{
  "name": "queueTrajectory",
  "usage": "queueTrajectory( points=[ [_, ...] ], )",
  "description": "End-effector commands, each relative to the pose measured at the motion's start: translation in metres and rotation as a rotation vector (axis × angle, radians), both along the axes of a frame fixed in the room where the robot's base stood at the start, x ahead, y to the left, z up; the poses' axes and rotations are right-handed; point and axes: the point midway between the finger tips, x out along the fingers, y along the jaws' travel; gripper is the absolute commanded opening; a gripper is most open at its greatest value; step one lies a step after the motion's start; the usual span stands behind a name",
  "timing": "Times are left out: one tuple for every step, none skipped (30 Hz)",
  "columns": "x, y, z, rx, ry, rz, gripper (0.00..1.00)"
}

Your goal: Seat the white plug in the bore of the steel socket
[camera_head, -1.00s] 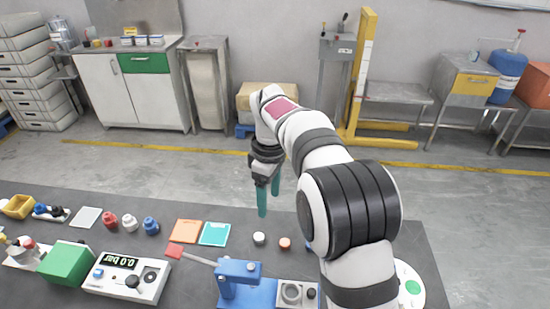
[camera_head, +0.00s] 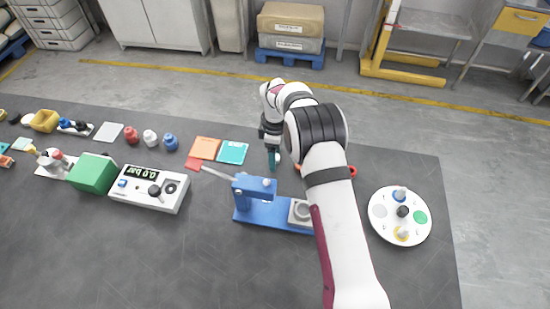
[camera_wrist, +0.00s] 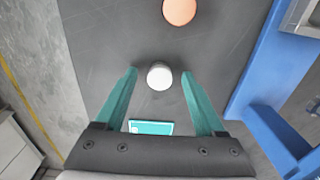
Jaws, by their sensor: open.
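The white plug (camera_wrist: 159,76) stands on the dark table in the wrist view, seen from above as a round white top. My gripper (camera_head: 272,163) is open, its teal fingers pointing down. In the wrist view its fingertips lie on either side of the plug, with gaps at both sides; I cannot tell their height over the table. In the head view the plug is hidden by my gripper. The steel socket (camera_head: 301,211) is a metal ring with a bore on a pale block, at the right end of the blue press; my arm partly covers that end.
An orange plug (camera_wrist: 179,11) stands beyond the white one in the wrist view. The blue press (camera_head: 262,207) with its lever is close by. A teal square (camera_head: 232,152) and an orange square (camera_head: 205,148) lie to the left. A round white tray (camera_head: 378,228) is at the right.

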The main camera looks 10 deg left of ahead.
Motion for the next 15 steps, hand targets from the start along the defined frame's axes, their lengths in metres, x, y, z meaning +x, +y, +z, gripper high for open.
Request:
queueTrajectory(
  points=[
    [0.0002, 0.0001, -0.0009, 0.000, -0.001, 0.000, 0.71],
    [0.0002, 0.0001, -0.0009, 0.000, -0.001, 0.000, 0.71],
    [0.0003, 0.0001, -0.0007, 0.001, -0.001, 0.000, 0.71],
    [0.0003, 0.0001, -0.0006, 0.001, -0.001, 0.000, 0.71],
    [0.0002, 0.0001, -0.0005, 0.001, -0.001, 0.000, 0.71],
    [0.0002, 0.0001, -0.0005, 0.000, -0.001, 0.000, 0.66],
    [0.0002, 0.0001, -0.0004, 0.000, -0.001, 0.000, 0.61],
    [0.0002, 0.0001, -0.0004, 0.000, -0.001, 0.000, 0.55],
    [0.0002, 0.0001, -0.0004, 0.000, -0.001, 0.000, 0.48],
    [0.0002, 0.0001, -0.0003, 0.000, -0.001, 0.000, 0.43],
    [0.0002, 0.0001, -0.0003, 0.000, -0.001, 0.000, 0.37],
    [0.0002, 0.0001, -0.0003, 0.000, -0.001, -0.001, 0.30],
    [0.0002, 0.0001, -0.0003, 0.000, -0.001, -0.001, 0.25],
    [0.0002, 0.0001, -0.0002, 0.000, -0.001, 0.000, 0.19],
    [0.0002, 0.0001, -0.0002, 0.000, -0.001, -0.001, 0.12]
  ],
)
